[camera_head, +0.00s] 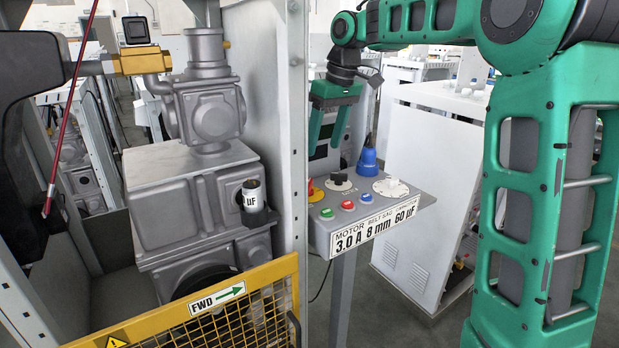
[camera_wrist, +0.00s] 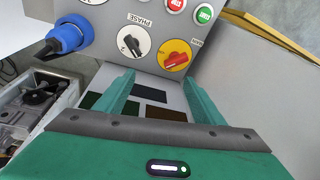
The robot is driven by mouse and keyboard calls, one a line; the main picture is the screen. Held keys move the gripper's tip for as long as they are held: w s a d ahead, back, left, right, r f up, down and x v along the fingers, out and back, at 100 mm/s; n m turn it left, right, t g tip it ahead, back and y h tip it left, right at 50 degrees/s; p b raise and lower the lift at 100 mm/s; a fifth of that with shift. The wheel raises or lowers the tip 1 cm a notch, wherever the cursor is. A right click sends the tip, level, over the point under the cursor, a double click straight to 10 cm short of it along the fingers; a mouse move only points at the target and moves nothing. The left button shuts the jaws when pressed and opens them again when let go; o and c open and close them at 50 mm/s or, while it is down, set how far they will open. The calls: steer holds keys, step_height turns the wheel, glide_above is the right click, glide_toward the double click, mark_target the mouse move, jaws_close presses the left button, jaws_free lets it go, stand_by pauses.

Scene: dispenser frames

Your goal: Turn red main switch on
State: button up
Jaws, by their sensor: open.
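The red main switch (camera_wrist: 176,60) is a red handle on a round yellow plate on the grey control box, just beyond my fingertips in the wrist view. In the head view the red and yellow switch (camera_head: 315,191) sits at the panel's left edge, partly cut off by the upright post. My gripper (camera_wrist: 160,82) is open, with one green finger on either side and nothing between them. In the head view my gripper (camera_head: 328,142) hangs above and behind the panel. It looks apart from the switch.
A black phase knob (camera_wrist: 131,43) is left of the switch, with a blue plug (camera_wrist: 68,38) farther left. Red and green buttons (camera_wrist: 204,14) lie beyond. The control box (camera_head: 425,200) stands right of a metal post (camera_head: 297,120) and yellow guard (camera_head: 200,310).

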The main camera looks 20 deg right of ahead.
mark_target(311, 182)
steer(key=a+f+n, duration=0.1)
steer(key=f+n, duration=0.1)
steer(key=f, duration=0.1)
steer(key=a+f+n+y, duration=0.1)
steer(key=f+n, duration=0.1)
steer(key=f, duration=0.1)
steer(key=s+a+f+n+y, duration=0.1)
steer(key=f+n, duration=0.1)
steer(key=f, duration=0.1)
steer(key=shift+a+f+n+t, duration=0.25)
steer(key=shift+a+n+t, duration=0.05)
steer(key=shift+a, duration=0.1)
steer(key=shift+c, duration=0.5)
steer(key=c, duration=0.9)
